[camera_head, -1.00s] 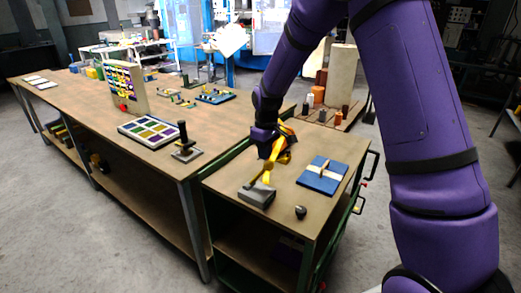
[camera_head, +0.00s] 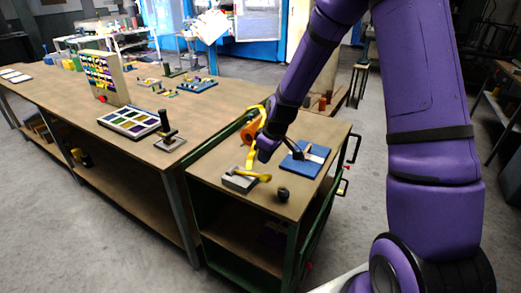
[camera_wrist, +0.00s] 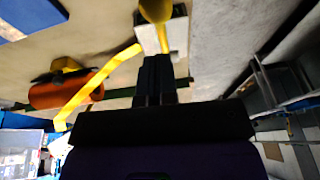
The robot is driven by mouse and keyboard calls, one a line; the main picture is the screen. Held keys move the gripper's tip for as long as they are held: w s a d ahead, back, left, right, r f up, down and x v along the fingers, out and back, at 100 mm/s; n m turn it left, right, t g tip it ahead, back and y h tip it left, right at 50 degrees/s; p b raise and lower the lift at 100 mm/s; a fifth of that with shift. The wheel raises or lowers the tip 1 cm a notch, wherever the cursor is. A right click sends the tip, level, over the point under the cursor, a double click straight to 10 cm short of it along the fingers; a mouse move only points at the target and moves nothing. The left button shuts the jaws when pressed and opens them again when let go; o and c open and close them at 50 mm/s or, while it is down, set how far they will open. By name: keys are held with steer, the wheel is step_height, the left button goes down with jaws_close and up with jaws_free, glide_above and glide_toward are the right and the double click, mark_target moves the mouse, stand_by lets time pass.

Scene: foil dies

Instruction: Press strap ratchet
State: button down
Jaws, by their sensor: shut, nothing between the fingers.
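The strap ratchet is a grey block (camera_head: 238,181) with a yellow round-ended lever (camera_head: 261,177), on the front part of the small bench. The lever lies low, its knob end to the right. A yellow strap (camera_head: 251,155) runs from an orange roll (camera_head: 250,131) to the block. In the wrist view, the lever knob (camera_wrist: 155,10) and pale block (camera_wrist: 168,35) are just ahead of my gripper (camera_wrist: 155,62). The strap (camera_wrist: 100,85) and orange roll (camera_wrist: 65,91) are to its left. My gripper is shut and empty; contact with the lever cannot be told.
A blue pad (camera_head: 296,168) with a pale strip lies right of the ratchet. A black knob (camera_head: 282,194) stands near the front edge. On the long bench (camera_head: 100,140) are a tray of coloured cells (camera_head: 128,122) and a black upright handle (camera_head: 167,130).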

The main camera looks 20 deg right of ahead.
mark_target(270, 175)
steer(key=shift+s+d+f, duration=0.3)
steer(key=shift+s+f, duration=0.1)
steer(key=shift+f, duration=0.35)
steer(key=shift+s+d+f, duration=0.25)
steer(key=shift+s+f, duration=0.1)
steer(key=shift+f, duration=0.35)
steer(key=shift+s+d+f, duration=0.3)
steer(key=shift+s+f, duration=0.1)
steer(key=shift+f, duration=0.35)
steer(key=shift+w+r, duration=0.15)
steer(key=shift+r, duration=0.4)
steer(key=shift+w+r, duration=0.25)
steer(key=shift+r, duration=1)
steer(key=s+d+r, duration=0.4)
steer(key=s+r, duration=0.1)
steer(key=r, duration=0.2)
steer(key=shift+d+r, duration=0.35)
steer(key=shift+s, duration=0.1)
